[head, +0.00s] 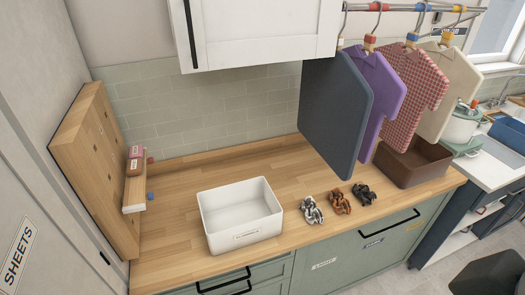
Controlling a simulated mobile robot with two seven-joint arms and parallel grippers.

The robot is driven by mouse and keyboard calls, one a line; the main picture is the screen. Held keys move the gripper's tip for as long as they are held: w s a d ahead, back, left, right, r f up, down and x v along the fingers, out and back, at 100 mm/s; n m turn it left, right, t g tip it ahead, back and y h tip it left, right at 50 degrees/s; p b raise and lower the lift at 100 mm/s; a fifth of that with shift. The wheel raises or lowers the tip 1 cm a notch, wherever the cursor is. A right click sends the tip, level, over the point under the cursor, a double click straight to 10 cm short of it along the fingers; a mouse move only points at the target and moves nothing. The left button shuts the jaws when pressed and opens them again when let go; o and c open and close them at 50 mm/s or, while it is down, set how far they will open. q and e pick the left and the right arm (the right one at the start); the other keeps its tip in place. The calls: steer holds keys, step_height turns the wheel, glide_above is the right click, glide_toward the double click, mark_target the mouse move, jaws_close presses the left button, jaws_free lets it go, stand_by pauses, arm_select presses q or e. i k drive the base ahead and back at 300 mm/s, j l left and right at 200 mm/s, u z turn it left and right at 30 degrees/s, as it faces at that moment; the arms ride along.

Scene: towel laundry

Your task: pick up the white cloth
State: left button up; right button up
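A small crumpled white-and-grey cloth (312,210) lies on the wooden counter, just right of the white bin. It is the leftmost of three crumpled cloths in a row; a rust-brown one (340,201) and a black one (363,195) lie to its right. The three lie close together. Nothing covers the white cloth. Neither of my grippers shows in the head view.
An empty, labelled white bin (239,216) stands on the counter (172,225). A brown bin (412,160) stands at the right, below hanging garments (382,92). A wooden pegboard (95,165) is at the left. Labelled green drawers (335,255) are below. A white cupboard (262,30) hangs above.

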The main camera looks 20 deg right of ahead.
mark_target(313, 214)
steer(key=i+l, duration=0.2)
steer(key=l, duration=0.2)
steer(key=i+l, duration=0.25)
steer(key=l, duration=0.15)
steer(key=i+l, duration=0.2)
steer(key=l, duration=0.2)
steer(key=i+l, duration=0.2)
steer(key=l, duration=0.2)
steer(key=i+j, duration=0.1)
steer(key=i, duration=0.2)
steer(key=z, duration=0.05)
